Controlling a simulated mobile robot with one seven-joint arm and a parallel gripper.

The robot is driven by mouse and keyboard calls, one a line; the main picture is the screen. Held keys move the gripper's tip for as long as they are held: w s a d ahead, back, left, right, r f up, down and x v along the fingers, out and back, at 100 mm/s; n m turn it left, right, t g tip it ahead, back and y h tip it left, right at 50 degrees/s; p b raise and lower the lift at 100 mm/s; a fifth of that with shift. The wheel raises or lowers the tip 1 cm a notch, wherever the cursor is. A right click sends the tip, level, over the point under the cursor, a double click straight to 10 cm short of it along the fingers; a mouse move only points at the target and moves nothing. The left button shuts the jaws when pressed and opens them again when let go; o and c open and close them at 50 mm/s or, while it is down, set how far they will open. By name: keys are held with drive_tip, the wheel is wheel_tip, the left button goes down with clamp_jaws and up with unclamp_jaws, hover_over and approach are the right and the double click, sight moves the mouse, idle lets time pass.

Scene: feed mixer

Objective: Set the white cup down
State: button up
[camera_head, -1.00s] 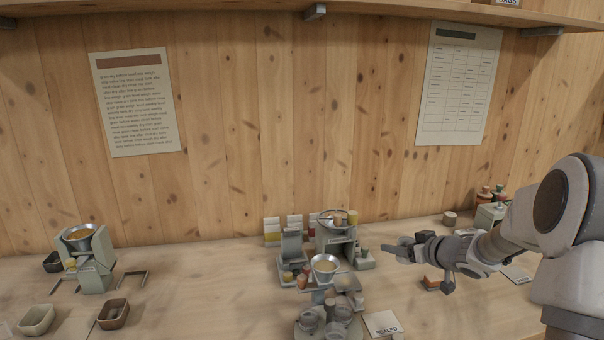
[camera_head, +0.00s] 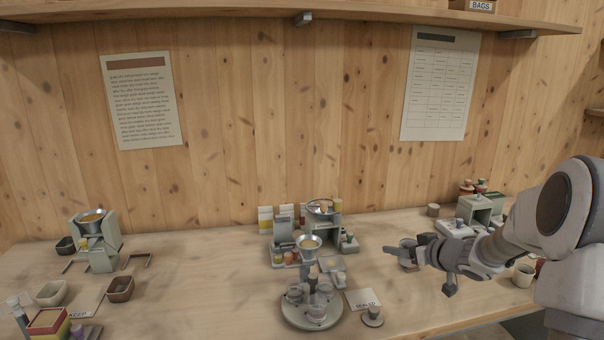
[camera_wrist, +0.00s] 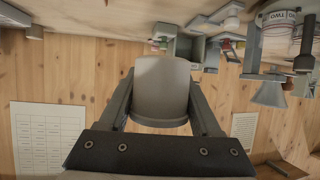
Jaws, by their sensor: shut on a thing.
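The white cup (camera_wrist: 162,90) is between the two fingers of my gripper (camera_wrist: 163,100) in the wrist view, where it looks pale grey. The gripper is shut on it. In the head view my gripper (camera_head: 408,248) is over the right half of the bench (camera_head: 225,285). Only a small pale part of the cup (camera_head: 409,263) shows there, beside the fingers. I cannot tell the gap between the cup and the bench top.
A round carousel (camera_head: 311,313) with small vessels stands front centre, beside a "SEALED" card (camera_head: 363,299). A grey-green unit (camera_head: 480,208) is at the back right. Bare bench lies left of centre.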

drive_tip(key=shift+s, duration=0.2)
drive_tip(key=s+a+r+m+h+p, duration=0.1)
drive_tip(key=s+a+r+p, duration=0.3)
drive_tip(key=s, duration=0.3)
drive_tip(key=s+a+r+p, duration=0.2)
drive_tip(key=s+a+p, duration=0.1)
drive_tip(key=s+a, duration=0.35)
drive_tip(key=f+m+h, duration=0.1)
drive_tip(key=f, duration=0.2)
drive_tip(key=w+f+m+h, duration=0.1)
drive_tip(key=f, duration=0.3)
drive_tip(key=w+f+m+t+h, duration=0.1)
drive_tip(key=f, duration=0.3)
drive_tip(key=shift+w+f+h, duration=0.15)
drive_tip(key=shift+f+h, duration=0.05)
drive_tip(key=shift+h, duration=0.2)
drive_tip(key=shift+d, duration=0.1)
